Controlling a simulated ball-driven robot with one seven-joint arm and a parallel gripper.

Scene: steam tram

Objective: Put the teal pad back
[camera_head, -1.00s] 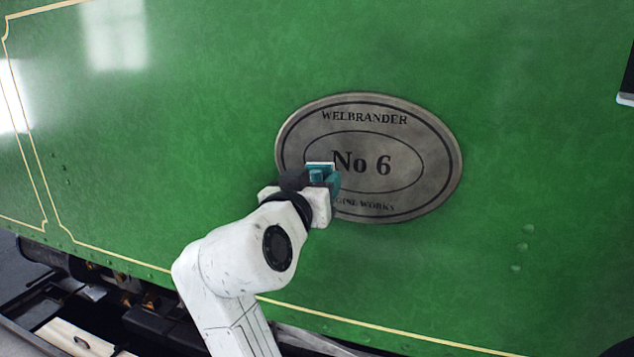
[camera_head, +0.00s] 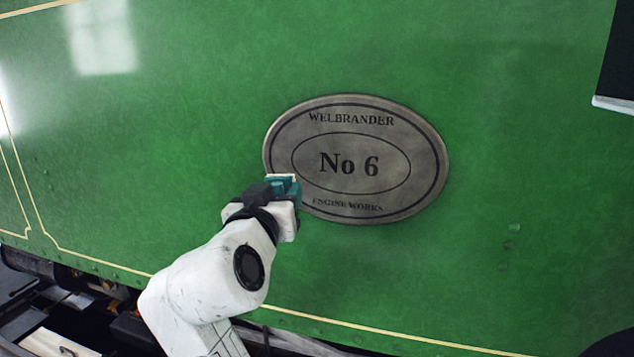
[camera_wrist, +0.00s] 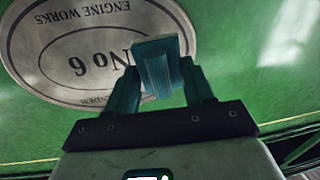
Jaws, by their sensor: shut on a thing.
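The teal pad (camera_wrist: 157,72) is held between the two teal fingers of my gripper (camera_wrist: 162,92) in the wrist view. It has a raised grip in its middle and a pale edge. In the head view my gripper (camera_head: 284,188) is shut on the pad (camera_head: 280,178) at the lower left rim of the oval plate (camera_head: 415,160). The plate reads "WELBRANDER No 6 ENGINE WORKS" and looks grey and dull. I cannot tell whether the pad touches the plate or the green panel. No resting place for the pad is visible.
The green tram side (camera_head: 200,130) with yellow lining fills most of the view. Rails and dark underframe parts lie at the lower left, with a pale board (camera_head: 50,343). A dark panel with a white edge (camera_head: 612,104) is at the upper right.

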